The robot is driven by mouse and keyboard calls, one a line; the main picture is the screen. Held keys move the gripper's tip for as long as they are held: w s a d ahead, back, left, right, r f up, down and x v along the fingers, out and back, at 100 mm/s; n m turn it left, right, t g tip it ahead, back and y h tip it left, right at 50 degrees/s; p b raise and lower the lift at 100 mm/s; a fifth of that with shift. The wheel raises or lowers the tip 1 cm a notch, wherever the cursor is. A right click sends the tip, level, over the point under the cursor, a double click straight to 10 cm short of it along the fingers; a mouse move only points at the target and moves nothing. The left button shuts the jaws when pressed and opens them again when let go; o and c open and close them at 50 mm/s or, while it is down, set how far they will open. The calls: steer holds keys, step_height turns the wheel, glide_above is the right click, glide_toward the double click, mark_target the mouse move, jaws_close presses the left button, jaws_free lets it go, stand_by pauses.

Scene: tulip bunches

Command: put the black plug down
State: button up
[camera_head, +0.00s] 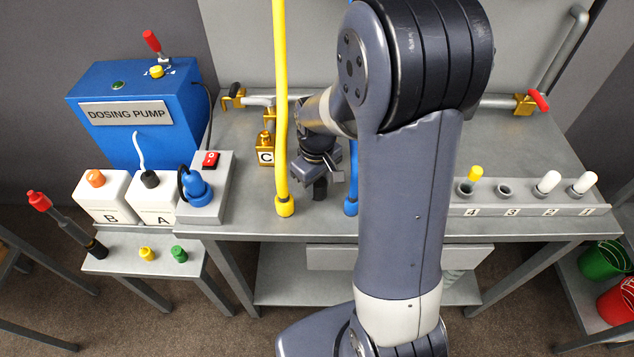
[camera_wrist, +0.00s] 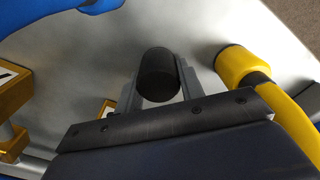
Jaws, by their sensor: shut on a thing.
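The black plug (camera_head: 320,189) is held below my gripper (camera_head: 319,175), over the grey bench top near its front edge. In the wrist view the black plug (camera_wrist: 158,74) sits between the two grey fingers, which are shut on it. I cannot tell whether its lower end touches the bench. The plug is between the yellow hose (camera_head: 281,120) on the left and the blue hose (camera_head: 353,165) on the right. My arm hides part of the bench and of the blue hose.
The yellow hose end (camera_wrist: 236,66) is close to the right finger in the wrist view. A brass fitting marked C (camera_head: 266,152) stands behind left. The blue dosing pump (camera_head: 140,140) is at the left. A numbered rack (camera_head: 525,209) is at the right. Bare bench (camera_head: 240,165) shows left of the yellow hose.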

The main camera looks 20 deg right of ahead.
steer(key=shift+f, duration=0.25)
steer(key=o, duration=1.1)
steer(key=shift+r, duration=0.1)
step_height(320, 180, up, 12)
steer(key=shift+r, duration=0.2)
steer(key=shift+f, duration=0.15)
step_height(320, 180, down, 12)
steer(key=shift+r, duration=1.95)
